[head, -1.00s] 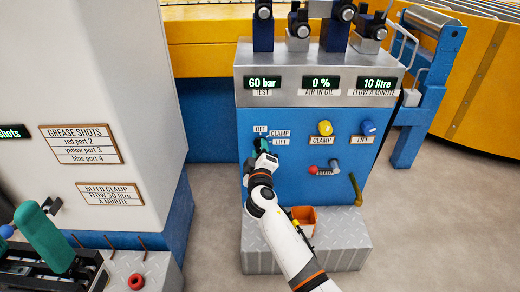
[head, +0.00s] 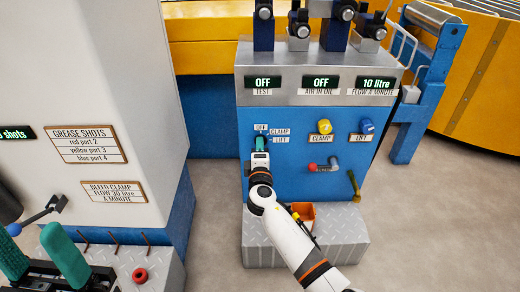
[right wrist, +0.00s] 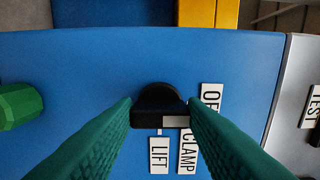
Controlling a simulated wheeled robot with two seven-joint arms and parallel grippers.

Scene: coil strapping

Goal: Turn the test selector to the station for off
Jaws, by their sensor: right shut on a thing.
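The test selector (right wrist: 158,107) is a black knob with a bar across it, on the blue panel (head: 300,180). In the right wrist view the bar's white mark lies at its right end, on the side of the OFF label (right wrist: 211,97). The CLAMP label (right wrist: 187,150) and LIFT label (right wrist: 158,155) are below. My right gripper (head: 260,141) has its green fingers shut on the selector and mostly hides it in the head view. The TEST display (head: 263,82) reads OFF. My left gripper (head: 27,238) is at the lower left, its green fingers apart and empty.
A yellow knob (head: 324,127), a blue knob (head: 367,126) and a red-tipped lever (head: 313,168) are right of the selector. An orange bin (head: 303,213) sits on the treadplate step (head: 340,245). A white cabinet (head: 115,70) stands at the left.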

